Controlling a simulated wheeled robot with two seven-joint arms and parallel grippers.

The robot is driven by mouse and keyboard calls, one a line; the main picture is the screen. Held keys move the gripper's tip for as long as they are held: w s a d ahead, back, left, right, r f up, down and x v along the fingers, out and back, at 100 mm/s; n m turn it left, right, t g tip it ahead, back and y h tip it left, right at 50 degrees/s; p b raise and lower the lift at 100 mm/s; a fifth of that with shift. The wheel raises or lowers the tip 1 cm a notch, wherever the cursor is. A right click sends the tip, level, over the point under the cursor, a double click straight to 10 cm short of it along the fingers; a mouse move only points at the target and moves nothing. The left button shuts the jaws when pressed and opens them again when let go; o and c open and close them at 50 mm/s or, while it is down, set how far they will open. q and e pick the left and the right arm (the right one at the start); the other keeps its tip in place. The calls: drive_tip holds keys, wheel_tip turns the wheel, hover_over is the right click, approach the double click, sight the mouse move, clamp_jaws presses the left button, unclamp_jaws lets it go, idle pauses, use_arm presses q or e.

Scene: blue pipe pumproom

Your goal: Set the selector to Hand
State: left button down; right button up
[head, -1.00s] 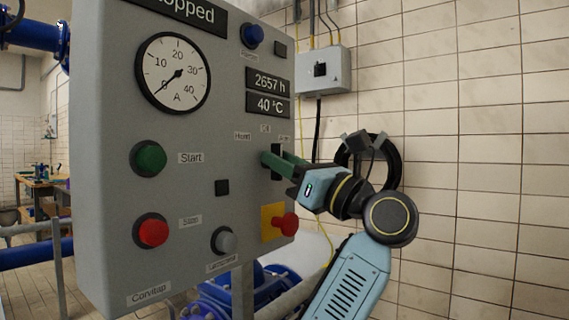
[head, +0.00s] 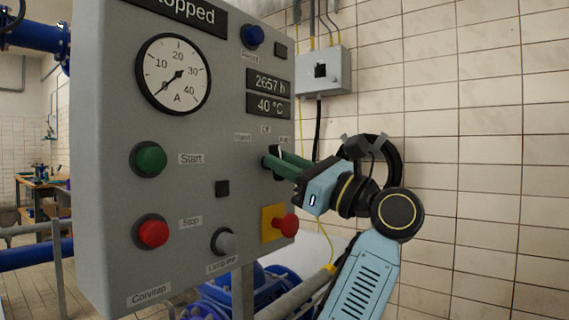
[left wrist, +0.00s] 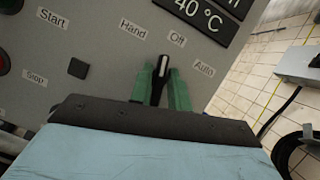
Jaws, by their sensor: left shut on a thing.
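The selector is a black knob with a white pointer line, seen in the left wrist view (left wrist: 157,90) on the grey control panel (head: 110,110). Its labels read Hand (left wrist: 133,28), Off (left wrist: 177,38) and Auto (left wrist: 204,67), from left to right. The pointer aims close to Off, perhaps slightly to its Hand side. My left gripper (head: 275,161) has green fingers, one on each side of the knob, and is shut on it. In the head view the fingers hide most of the knob. My right gripper is not in view.
Below the selector, a red mushroom button (head: 286,225) on a yellow plate sits close under my left gripper. The green Start button (head: 149,159) and red Stop button (head: 152,233) are farther left. A grey wall box (head: 323,70) with cables hangs behind on the tiled wall.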

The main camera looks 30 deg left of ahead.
use_arm(q)
drive_tip(key=n+g, duration=0.1)
drive_tip(key=n, duration=0.2)
drive_tip(key=n+g+h, duration=0.1)
drive_tip(key=n+g, duration=0.1)
drive_tip(key=n, duration=0.2)
drive_tip(key=shift+h, duration=0.3)
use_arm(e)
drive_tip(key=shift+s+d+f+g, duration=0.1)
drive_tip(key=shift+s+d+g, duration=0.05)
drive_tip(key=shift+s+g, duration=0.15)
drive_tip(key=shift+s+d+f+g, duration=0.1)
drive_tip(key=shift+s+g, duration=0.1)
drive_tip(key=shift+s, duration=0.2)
use_arm(q)
drive_tip(key=shift+n, duration=0.4)
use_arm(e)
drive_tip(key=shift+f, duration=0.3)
use_arm(q)
drive_tip(key=c, duration=1.5)
unclamp_jaws()
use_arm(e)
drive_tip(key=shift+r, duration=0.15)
